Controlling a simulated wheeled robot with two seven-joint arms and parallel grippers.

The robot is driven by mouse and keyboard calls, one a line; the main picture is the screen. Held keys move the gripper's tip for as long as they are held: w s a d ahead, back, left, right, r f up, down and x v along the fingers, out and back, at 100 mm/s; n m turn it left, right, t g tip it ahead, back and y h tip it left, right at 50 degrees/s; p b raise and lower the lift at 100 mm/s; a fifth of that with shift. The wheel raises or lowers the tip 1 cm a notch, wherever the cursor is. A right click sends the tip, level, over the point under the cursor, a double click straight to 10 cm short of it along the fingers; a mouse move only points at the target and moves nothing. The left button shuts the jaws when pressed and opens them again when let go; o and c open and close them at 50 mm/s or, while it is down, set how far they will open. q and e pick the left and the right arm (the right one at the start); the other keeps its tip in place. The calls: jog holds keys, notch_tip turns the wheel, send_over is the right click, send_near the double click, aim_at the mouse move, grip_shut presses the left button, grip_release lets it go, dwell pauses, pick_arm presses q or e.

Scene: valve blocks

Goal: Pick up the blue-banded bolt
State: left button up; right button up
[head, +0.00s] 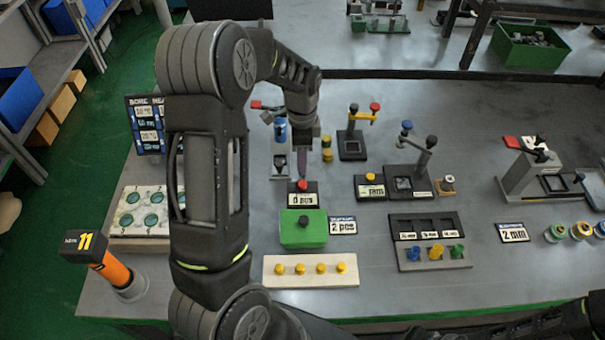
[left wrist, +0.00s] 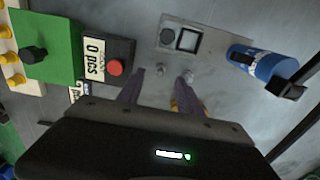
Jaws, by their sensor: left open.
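My left gripper (head: 307,160) hangs over the table near the middle of the head view, partly hidden by its own wrist. In the left wrist view its two purple fingers (left wrist: 161,80) are apart, with nothing clearly held. I cannot make out a blue band on either, so I cannot tell which is the blue-banded bolt. A yellow piece (left wrist: 174,106) is partly hidden by the right finger.
A blue cylinder (left wrist: 272,66) with a black lever stands close right of the fingers. A red-button box (head: 303,190) and a green box (head: 302,229) stand nearer. A stand with a red knob (head: 352,140) is to the right.

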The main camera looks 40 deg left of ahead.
pick_arm(q)
notch_tip(320, 180, down, 5)
jog(key=b, duration=0.3)
jog(key=shift+w+f, duration=0.1)
jog(key=shift+f, duration=0.05)
dwell(0.6)
grip_shut()
dwell(0.5)
